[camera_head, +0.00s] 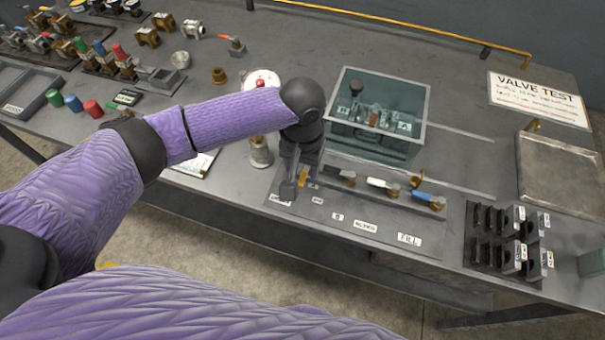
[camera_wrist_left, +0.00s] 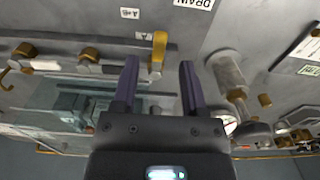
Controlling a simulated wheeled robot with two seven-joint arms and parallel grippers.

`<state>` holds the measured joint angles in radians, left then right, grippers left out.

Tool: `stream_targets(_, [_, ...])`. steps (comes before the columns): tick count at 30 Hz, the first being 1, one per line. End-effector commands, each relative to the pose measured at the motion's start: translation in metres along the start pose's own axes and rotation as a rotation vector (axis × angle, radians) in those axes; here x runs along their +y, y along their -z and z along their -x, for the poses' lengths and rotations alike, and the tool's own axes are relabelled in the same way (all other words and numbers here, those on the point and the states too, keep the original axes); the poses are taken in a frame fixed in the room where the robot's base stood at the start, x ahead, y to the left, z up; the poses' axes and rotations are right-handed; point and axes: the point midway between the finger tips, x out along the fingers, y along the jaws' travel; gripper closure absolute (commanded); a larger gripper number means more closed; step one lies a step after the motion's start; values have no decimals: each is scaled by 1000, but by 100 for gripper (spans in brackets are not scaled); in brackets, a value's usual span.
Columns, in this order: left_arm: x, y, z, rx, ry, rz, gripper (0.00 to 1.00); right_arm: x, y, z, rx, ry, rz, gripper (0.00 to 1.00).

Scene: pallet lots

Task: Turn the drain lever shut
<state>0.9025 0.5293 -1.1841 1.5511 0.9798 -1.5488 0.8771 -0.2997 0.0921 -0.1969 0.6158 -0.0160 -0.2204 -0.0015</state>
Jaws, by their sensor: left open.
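The yellow drain lever (camera_head: 304,175) stands at the left end of the valve row on the bench, partly hidden by my left gripper (camera_head: 290,188). In the left wrist view the yellow lever (camera_wrist_left: 159,50) shows between and just beyond the fingertips of my left gripper (camera_wrist_left: 160,66), which is open and empty. I cannot tell whether the fingers touch the lever. The DRAIN label (camera_wrist_left: 194,3) lies near it in that view. My right gripper is not in view.
More valves stand to the right, with a white handle (camera_head: 383,185) and a blue handle (camera_head: 430,198). A clear tank (camera_head: 415,100) stands behind them. A metal cylinder (camera_head: 261,152) is close to the left. The labelled front strip by FILL (camera_head: 409,239) is mostly clear.

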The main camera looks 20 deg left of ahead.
Motion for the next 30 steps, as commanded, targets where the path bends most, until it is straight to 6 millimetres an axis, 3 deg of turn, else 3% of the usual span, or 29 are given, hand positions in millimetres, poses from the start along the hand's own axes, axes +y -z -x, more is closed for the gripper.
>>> stream_targets(1, [0, 0, -12, -2, 1, 0, 45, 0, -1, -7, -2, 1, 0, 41])
stream_targets(4, [0, 0, -23, -1, 0, -1, 45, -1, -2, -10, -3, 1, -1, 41])
stream_targets(13, [0, 0, -26, 2, -2, -2, 45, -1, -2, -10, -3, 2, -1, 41])
stream_targets(21, [0, 0, -26, 2, -2, -2, 100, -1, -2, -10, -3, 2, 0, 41])
stream_targets(30, [0, 0, -26, 2, -1, -4, 100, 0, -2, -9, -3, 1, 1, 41])
